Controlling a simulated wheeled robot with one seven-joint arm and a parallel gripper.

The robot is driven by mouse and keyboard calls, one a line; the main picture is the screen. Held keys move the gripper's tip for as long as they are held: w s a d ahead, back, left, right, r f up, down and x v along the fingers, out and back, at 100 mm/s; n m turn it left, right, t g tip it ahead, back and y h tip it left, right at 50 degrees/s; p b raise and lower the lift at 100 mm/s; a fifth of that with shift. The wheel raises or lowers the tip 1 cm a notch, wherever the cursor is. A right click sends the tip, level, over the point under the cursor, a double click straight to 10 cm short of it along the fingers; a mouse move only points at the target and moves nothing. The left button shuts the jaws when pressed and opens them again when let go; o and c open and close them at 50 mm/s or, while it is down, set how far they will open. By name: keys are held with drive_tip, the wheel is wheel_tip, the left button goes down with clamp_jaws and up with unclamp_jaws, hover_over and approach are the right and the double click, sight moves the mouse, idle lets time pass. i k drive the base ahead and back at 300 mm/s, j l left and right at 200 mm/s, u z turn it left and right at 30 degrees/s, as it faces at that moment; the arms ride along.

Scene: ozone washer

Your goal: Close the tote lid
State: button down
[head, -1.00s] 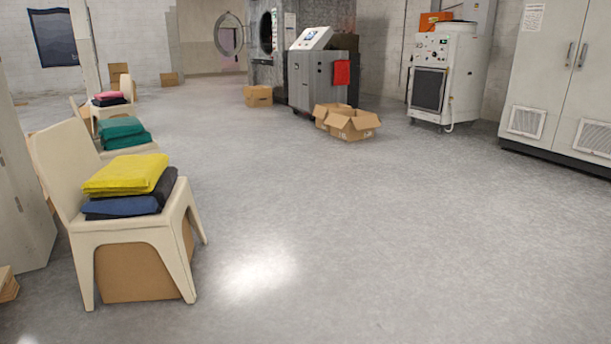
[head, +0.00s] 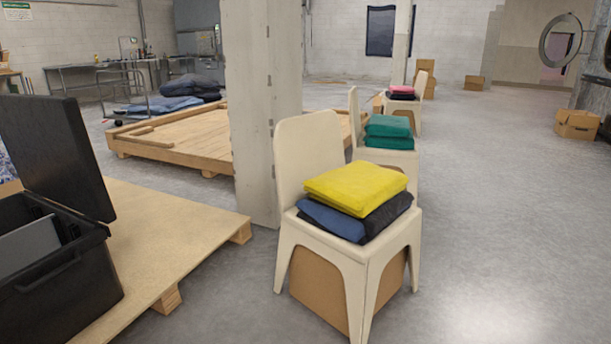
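A black tote (head: 62,285) stands at the left edge of the head view, on a low wooden platform. Its black lid (head: 55,150) is open, standing up and leaning back at the tote's far side. A grey flat piece (head: 28,246) shows inside the open top. The left part of the tote is cut off by the picture edge. My gripper is not in view.
The wooden platform (head: 178,228) has its right edge beside a concrete pillar (head: 250,110). A cream chair (head: 310,150) with folded clothes (head: 355,188) and a cardboard box under it stands right of the platform. Open grey floor (head: 500,220) lies to the right.

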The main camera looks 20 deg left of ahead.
sight(45, 139)
drive_tip(key=i+j+u, duration=0.25)
drive_tip(key=u, duration=0.2)
drive_tip(key=i+j+u, duration=0.1)
drive_tip(key=i+u, duration=0.6)
drive_tip(key=u, duration=0.15)
drive_tip(key=i+u, duration=0.3)
drive_tip(key=u, duration=0.15)
drive_tip(key=i+l+u, duration=0.25)
drive_tip(key=u, duration=0.15)
drive_tip(key=i+l+u, duration=0.3)
drive_tip(key=u, duration=0.15)
